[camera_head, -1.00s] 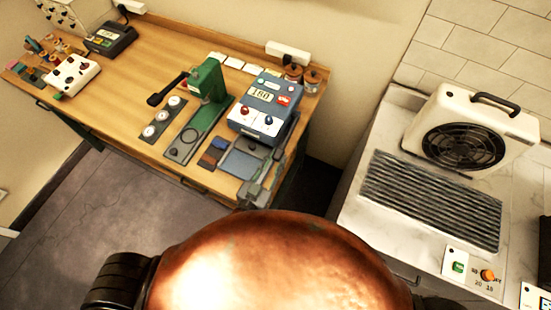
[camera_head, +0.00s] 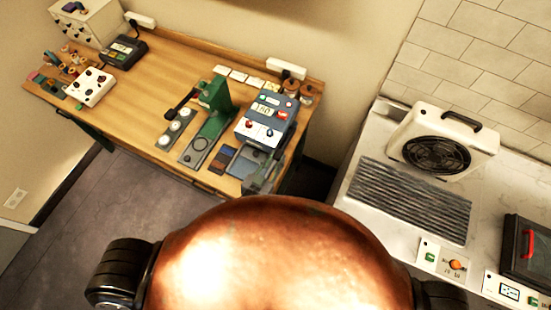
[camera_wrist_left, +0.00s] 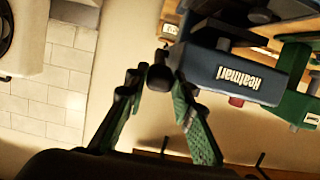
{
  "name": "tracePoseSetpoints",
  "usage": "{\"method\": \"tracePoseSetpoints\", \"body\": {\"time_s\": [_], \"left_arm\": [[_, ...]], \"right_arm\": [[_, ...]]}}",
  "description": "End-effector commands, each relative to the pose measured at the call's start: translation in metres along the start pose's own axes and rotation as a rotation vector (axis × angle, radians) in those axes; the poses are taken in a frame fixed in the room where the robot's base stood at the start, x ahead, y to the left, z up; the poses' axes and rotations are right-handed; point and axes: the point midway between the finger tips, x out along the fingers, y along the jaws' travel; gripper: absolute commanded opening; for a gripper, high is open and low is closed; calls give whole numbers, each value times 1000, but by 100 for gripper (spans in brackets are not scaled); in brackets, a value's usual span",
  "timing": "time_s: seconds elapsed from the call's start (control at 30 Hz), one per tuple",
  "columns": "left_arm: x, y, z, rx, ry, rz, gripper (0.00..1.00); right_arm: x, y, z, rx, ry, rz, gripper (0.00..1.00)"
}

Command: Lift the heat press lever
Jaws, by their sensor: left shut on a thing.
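The heat press (camera_head: 272,107) is a blue-grey box with a white front panel, a lit display and red and blue knobs. It stands at the right end of the wooden table. In the left wrist view its dark blue body (camera_wrist_left: 233,73) shows white lettering. My left gripper (camera_wrist_left: 156,82) is shut around the black round knob (camera_wrist_left: 160,77) of the lever, in front of that body. Its two fingers with green pads stand on either side of the knob. In the head view, the copper body part in front hides most of my arm. My right gripper is not in view.
A green hand press (camera_head: 216,97) with a black handle stands left of the heat press. A fan unit (camera_head: 443,142) stands on the right counter. Bare wood lies mid-table.

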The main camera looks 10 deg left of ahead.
Motion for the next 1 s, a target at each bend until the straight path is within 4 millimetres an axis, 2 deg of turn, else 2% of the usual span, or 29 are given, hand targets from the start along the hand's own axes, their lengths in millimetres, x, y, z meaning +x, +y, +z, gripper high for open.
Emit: {"method": "tracePoseSetpoints", "body": {"time_s": [0.03,0.3,0.53,0.93,0.97,1.0], "left_arm": [[0,0,-15,0,14,1,0],[1,0,-32,-1,16,1,0],[2,0,-37,0,16,1,0],[2,0,-37,0,16,1,0],[2,0,-37,0,16,1,23],[2,0,-37,0,16,1,26]], "right_arm": [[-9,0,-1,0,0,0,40],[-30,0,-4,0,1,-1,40],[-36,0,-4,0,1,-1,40],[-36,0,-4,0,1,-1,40],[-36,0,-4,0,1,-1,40],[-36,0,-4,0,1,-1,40]]}}
